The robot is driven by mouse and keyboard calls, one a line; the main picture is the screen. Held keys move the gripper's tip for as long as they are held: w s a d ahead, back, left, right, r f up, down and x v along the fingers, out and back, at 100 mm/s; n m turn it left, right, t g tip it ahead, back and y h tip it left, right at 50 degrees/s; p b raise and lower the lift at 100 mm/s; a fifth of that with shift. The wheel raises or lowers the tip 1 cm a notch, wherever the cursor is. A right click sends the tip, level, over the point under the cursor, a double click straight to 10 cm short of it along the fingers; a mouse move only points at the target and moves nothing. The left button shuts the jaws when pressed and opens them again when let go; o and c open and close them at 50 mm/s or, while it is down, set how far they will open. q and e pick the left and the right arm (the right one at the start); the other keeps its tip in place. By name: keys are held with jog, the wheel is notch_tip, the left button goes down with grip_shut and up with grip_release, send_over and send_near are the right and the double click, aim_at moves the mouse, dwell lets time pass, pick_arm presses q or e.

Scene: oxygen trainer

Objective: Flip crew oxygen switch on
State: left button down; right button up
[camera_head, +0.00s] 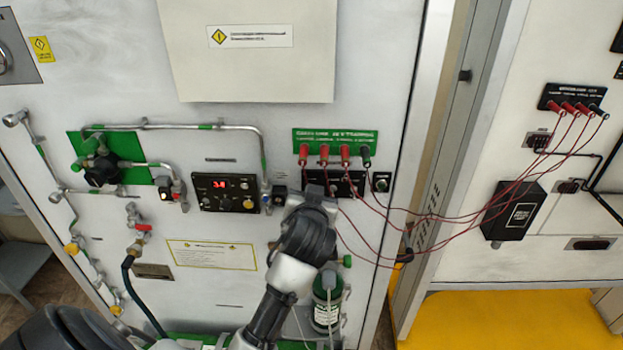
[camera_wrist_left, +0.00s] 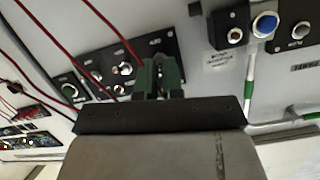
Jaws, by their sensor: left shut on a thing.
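A small black switch panel (camera_head: 350,184) is on the white trainer wall, just below the green-labelled row of red and black plugs. In the left wrist view the panel (camera_wrist_left: 112,60) shows several silver toggles and sockets. My left gripper (camera_head: 314,192) is at the left end of this panel and covers part of it. In the left wrist view its dark green fingers (camera_wrist_left: 160,74) are close together against the panel, shut on a switch. The switch itself is hidden between the fingers, and I cannot tell its position. My right gripper is not in view.
Red cables (camera_head: 430,215) hang from the plugs (camera_head: 346,151) close to my left gripper and run to the right-hand cabinet. A black display box (camera_head: 226,193) and metal pipes (camera_head: 200,126) lie to the left. A green bottle (camera_head: 326,305) stands below.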

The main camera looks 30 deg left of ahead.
pick_arm(q)
jog(key=shift+w+r+g+h, duration=0.15)
jog(key=shift+r+g+h, duration=0.25)
jog(key=shift+g+h, duration=0.5)
jog(key=shift+a+g, duration=0.1)
jog(key=shift+g, duration=0.2)
jog(key=c, duration=1.3)
grip_release()
jog(key=shift+o, duration=0.2)
jog(key=b+v, duration=0.2)
jog(key=v, duration=0.8)
jog(key=shift+s+d, duration=0.2)
jog(key=shift+d, duration=0.05)
jog(key=shift+r, duration=0.15)
